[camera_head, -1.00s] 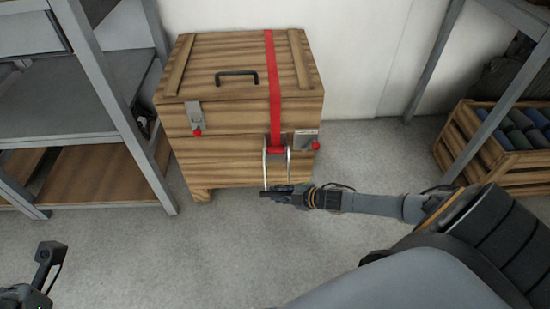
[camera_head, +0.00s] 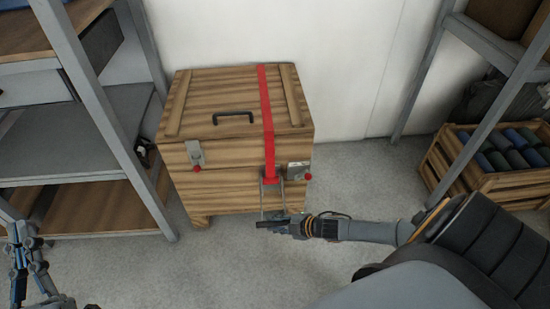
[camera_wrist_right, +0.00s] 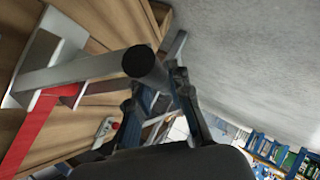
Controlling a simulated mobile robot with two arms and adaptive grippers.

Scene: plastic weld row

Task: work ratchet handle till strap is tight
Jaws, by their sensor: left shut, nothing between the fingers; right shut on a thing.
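A red strap (camera_head: 265,107) runs over the lid and down the front of a wooden crate (camera_head: 215,128). It enters a metal ratchet (camera_head: 270,180) on the crate's front, where it looks flat. The ratchet handle (camera_head: 262,203) hangs down and outward from there. My right gripper (camera_head: 270,224) is shut on the handle's lower end, in front of the crate. In the right wrist view, the handle's dark round grip (camera_wrist_right: 142,62) is by my right fingers (camera_wrist_right: 158,95), with the red strap (camera_wrist_right: 32,125) at left. My left gripper (camera_head: 18,232) is shut and empty at the left edge.
Latches with red knobs (camera_head: 196,155) (camera_head: 299,170) flank the strap on the crate's front. A metal shelf (camera_head: 70,122) stands close on the left. At right, a slatted box (camera_head: 480,180) of bottles sits under another shelf. The floor before the crate is clear.

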